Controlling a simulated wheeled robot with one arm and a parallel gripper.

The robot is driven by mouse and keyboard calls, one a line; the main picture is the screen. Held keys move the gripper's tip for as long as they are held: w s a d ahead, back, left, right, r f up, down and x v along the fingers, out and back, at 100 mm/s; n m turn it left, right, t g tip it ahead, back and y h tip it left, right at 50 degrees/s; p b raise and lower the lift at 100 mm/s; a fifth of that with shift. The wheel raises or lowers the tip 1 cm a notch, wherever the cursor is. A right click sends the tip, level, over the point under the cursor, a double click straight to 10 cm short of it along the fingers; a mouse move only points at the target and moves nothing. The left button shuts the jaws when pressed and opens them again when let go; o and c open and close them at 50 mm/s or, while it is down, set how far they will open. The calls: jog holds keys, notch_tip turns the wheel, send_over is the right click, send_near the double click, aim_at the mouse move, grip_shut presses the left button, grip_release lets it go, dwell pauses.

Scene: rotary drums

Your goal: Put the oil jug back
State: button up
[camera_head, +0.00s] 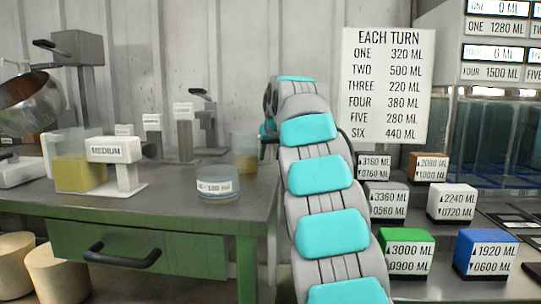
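A clear vessel with yellow liquid (245,162) is at the back right of the green table, just left of my arm. A larger clear container of yellow liquid (72,176) stands at the left, partly behind a white stand labelled MEDIUM (117,150). I cannot tell for sure which is the oil jug. My grey and teal arm rises through the middle and bends down at its far end, close to the right vessel. My gripper's fingers do not show, so I cannot tell whether they touch that vessel.
A round clear dish with a 100 ml label (217,187) sits near the green table's (170,205) right side. Several grey stands and a metal bowl (32,103) are at the left and back. Labelled blocks, including a green one (405,250) and a blue one (485,252), stand right.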

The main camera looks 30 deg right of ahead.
jog(key=shift+r, duration=0.2)
jog(key=v, duration=1.2)
